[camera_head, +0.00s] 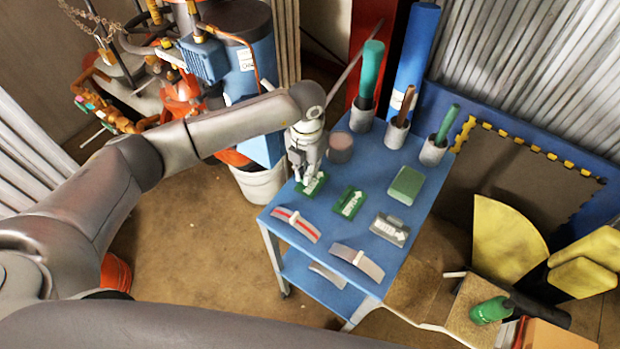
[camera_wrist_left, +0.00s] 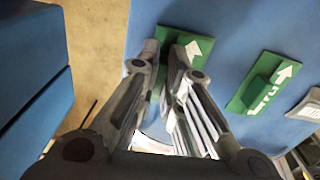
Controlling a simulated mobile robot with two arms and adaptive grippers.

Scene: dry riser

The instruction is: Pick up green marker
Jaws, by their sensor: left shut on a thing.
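A green marker (camera_head: 314,186) with a white arrow lies at the left edge of the blue table (camera_head: 385,165). My left gripper (camera_head: 304,178) reaches down over it, with its fingers shut on the marker's raised middle. In the left wrist view the fingers (camera_wrist_left: 170,52) cover part of this green marker (camera_wrist_left: 203,44), which appears to rest on the table. A second green marker (camera_head: 349,202) with a white arrow lies just to its right and also shows in the left wrist view (camera_wrist_left: 262,83). My right gripper is not in view.
A grey marker (camera_head: 390,229), a green block (camera_head: 406,185) and two curved handled pieces (camera_head: 296,224) (camera_head: 357,262) lie on the table. A round tin (camera_head: 340,147) and cups with rolled items (camera_head: 362,115) stand at the back. A white bucket (camera_head: 258,183) stands left of the table.

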